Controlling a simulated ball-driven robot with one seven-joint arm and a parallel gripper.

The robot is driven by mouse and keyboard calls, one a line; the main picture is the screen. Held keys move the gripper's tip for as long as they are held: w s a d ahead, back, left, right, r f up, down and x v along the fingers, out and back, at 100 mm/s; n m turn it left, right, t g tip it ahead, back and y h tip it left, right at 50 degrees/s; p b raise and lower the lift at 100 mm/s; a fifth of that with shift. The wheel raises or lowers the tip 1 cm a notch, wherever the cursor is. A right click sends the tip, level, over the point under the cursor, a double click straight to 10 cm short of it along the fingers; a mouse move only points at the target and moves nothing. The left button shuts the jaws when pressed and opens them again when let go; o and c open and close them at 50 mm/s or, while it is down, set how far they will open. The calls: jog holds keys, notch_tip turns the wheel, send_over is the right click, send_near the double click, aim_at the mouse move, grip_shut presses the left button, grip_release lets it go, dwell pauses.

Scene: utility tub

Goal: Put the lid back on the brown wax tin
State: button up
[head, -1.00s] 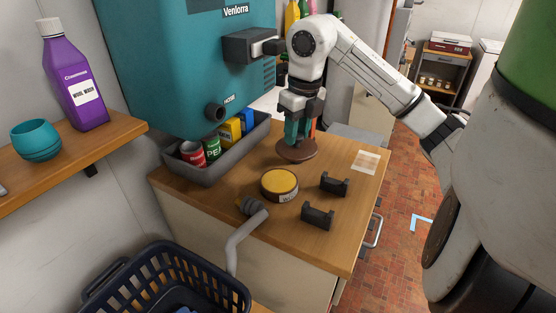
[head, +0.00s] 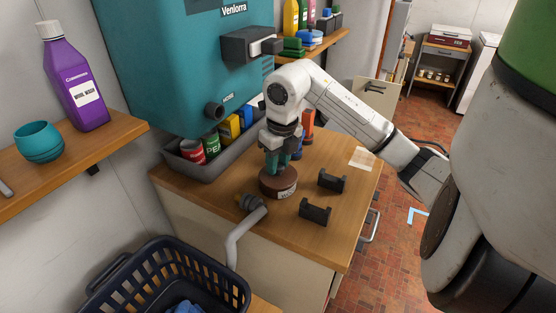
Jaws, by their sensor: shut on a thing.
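The brown wax tin (head: 281,194) stands upright on the wooden counter, with part of its pale label showing on its side. The round brown lid (head: 267,180) is at the top of the tin and covers the yellow wax from view. My gripper (head: 277,170) is directly above the tin, pointing down, with its teal fingers shut on the lid. I cannot tell whether the lid is fully seated or level on the rim.
Two dark brackets (head: 331,181) (head: 315,211) stand on the counter right of the tin. A grey pipe with a dark fitting (head: 251,203) is in front of it. A grey bin of cans (head: 195,170) is behind left, under the teal heater (head: 175,60).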

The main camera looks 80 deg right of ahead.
aim_at(281, 167)
jog(key=shift+f, duration=0.2)
jog(key=o, duration=1)
jog(key=shift+o, duration=0.2)
jog(key=shift+r, duration=0.2)
jog(key=r, duration=0.7)
jog(key=shift+s+a+r+b, duration=0.25)
jog(key=shift+s+b, duration=0.1)
